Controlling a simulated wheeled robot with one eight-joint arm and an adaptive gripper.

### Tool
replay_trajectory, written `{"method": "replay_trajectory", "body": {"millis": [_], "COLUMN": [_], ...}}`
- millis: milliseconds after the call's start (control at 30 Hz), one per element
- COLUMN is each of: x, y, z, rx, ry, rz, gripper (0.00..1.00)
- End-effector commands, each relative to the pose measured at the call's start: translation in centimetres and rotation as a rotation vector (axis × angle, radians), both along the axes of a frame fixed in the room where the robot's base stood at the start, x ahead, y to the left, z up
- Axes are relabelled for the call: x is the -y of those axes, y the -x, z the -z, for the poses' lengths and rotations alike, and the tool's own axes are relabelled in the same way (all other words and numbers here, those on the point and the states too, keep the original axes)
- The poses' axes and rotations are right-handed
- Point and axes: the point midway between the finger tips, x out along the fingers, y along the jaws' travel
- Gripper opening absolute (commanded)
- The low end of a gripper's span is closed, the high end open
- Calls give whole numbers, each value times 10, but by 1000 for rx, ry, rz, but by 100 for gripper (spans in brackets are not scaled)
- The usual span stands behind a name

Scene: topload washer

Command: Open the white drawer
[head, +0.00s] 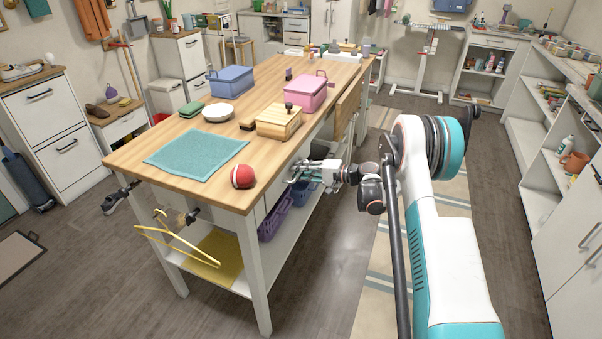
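My gripper (297,174) is at the right long side of the wood-topped table (130,158), just below the edge of its top. Its fingers point left toward the white side panel (268,197), which looks like a drawer front under the top. The gripper covers part of this panel, so any handle there is hidden. I cannot tell whether the fingers touch it, or whether they are open or shut. Other white drawers with dark handles are in the cabinet (52,125) at the far left.
A red ball (242,176) sits near the table's front corner, beside a teal cloth (196,154). A wooden box (278,122) and a pink box (306,93) stand behind. Floor right of the table is mostly clear.

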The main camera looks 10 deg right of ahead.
Motion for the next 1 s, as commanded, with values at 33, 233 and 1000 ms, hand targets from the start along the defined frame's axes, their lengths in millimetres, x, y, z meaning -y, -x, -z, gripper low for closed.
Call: {"method": "replay_trajectory", "body": {"millis": [33,233,1000], "x": [0,0,59], "y": [0,0,41], "z": [0,0,0], "rx": [0,0,1], "ry": [0,0,1], "rz": [0,0,5], "gripper": [17,8,0]}}
